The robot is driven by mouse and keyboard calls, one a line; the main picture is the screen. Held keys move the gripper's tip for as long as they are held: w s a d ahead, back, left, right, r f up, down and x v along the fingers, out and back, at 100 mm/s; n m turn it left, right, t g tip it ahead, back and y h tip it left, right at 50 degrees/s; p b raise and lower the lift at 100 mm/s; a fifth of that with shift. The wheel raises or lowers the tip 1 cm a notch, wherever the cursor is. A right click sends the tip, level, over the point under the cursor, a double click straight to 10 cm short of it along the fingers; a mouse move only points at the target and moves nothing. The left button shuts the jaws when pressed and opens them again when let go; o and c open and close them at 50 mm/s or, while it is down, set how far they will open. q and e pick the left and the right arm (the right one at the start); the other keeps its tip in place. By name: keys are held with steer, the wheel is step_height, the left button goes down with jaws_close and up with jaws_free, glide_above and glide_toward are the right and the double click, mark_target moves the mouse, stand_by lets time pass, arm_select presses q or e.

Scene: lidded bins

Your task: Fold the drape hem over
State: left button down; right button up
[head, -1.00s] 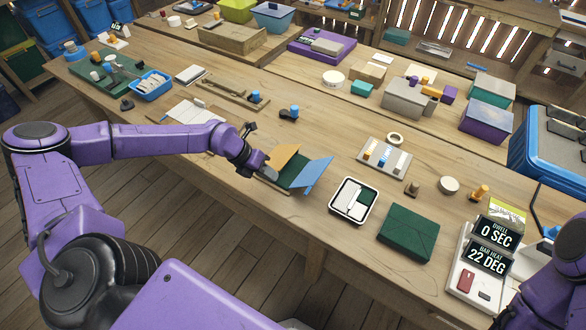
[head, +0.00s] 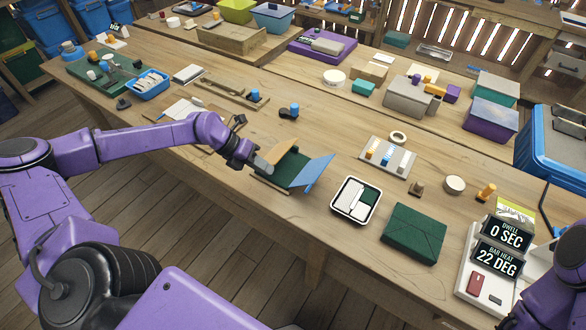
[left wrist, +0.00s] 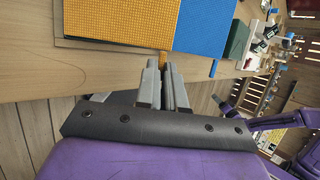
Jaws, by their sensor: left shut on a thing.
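The drape (head: 297,173) lies on the near part of the bench in the head view. It has a dark green middle, a raised orange flap (head: 274,153) on the left and a raised blue flap (head: 318,174) on the right. My left gripper (head: 263,163) is at the orange flap's near left edge, with its fingers shut on it. In the left wrist view, the closed fingers (left wrist: 167,75) meet a small orange edge (left wrist: 163,60) below the orange panel (left wrist: 120,22) and blue panel (left wrist: 204,25). The fingers hide the exact grip. My right gripper is out of view.
A white tray (head: 337,206) and a dark green block (head: 414,233) lie to the right of the drape. A display device (head: 470,274) reads "0 SEC" and "22 DEG". A small blue-topped object (head: 289,111) stands behind. Bare wood surrounds the drape.

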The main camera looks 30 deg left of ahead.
arm_select(q)
steer(key=c, duration=1.2)
jaws_free()
steer(key=shift+o, duration=0.2)
steer(key=s+p, duration=0.1)
steer(key=s+a+r+p, duration=0.1)
steer(key=s, duration=0.1)
steer(key=s+p, duration=0.1)
steer(key=p, duration=0.1)
steer(key=shift+s+a+r, duration=0.25)
steer(key=shift+s, duration=0.1)
steer(key=s+r+p, duration=0.1)
steer(key=r+p, duration=0.1)
steer(key=s+r+p, duration=0.2)
steer(key=p, duration=0.1)
steer(key=shift+a, duration=0.1)
